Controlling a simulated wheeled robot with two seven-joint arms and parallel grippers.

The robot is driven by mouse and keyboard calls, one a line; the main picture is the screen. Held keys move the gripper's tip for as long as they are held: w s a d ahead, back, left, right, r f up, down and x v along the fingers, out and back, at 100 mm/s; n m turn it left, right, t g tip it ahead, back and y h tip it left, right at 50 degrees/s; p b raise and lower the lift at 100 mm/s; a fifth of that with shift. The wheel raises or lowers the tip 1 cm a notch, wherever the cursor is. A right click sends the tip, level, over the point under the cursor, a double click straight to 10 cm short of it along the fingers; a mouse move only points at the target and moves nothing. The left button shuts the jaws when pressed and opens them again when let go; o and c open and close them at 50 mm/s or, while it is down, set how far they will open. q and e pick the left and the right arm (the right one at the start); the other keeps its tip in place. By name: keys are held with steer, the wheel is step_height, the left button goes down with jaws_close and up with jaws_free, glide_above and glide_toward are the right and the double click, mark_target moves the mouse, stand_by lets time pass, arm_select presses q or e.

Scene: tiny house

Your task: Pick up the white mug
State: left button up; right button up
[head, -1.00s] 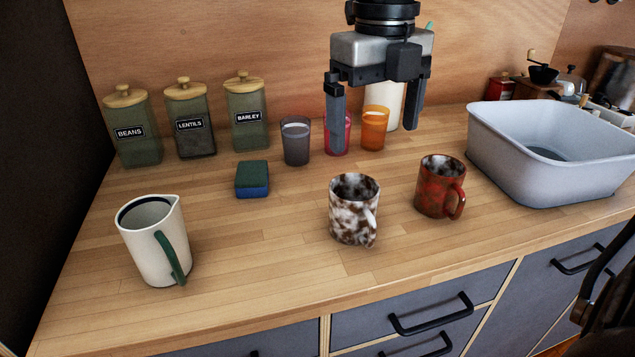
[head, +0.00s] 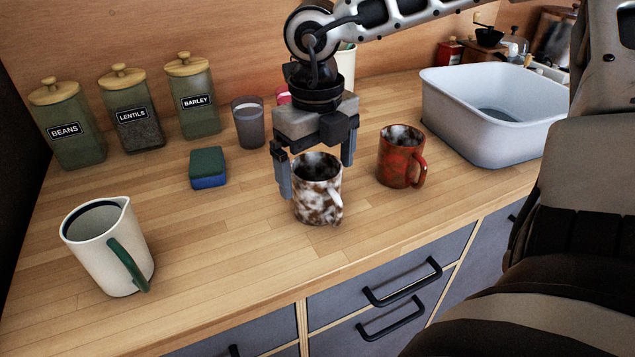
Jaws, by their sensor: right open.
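The white mug (head: 318,194), mottled with brown, stands upright on the wooden counter, its handle toward the lower right. My right gripper (head: 316,180) is open, with its fingers pointing down around the mug. One finger is at the mug's left side and the other is by its upper right rim. Whether either finger touches the mug I cannot tell. My left gripper is not in view.
A red mottled mug (head: 400,158) stands close to the right. A white pitcher (head: 108,248), a sponge (head: 208,168) and a grey cup (head: 248,122) are to the left. A white basin (head: 490,125) is at the right. The counter front is clear.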

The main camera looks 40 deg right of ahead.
mark_target(317, 177)
step_height(317, 177, down, 4)
steer(key=shift+d+r, duration=0.1)
steer(key=shift+r, duration=0.05)
steer(key=c, duration=1.3)
steer(key=shift+o, duration=0.2)
steer(key=shift+r, duration=0.1)
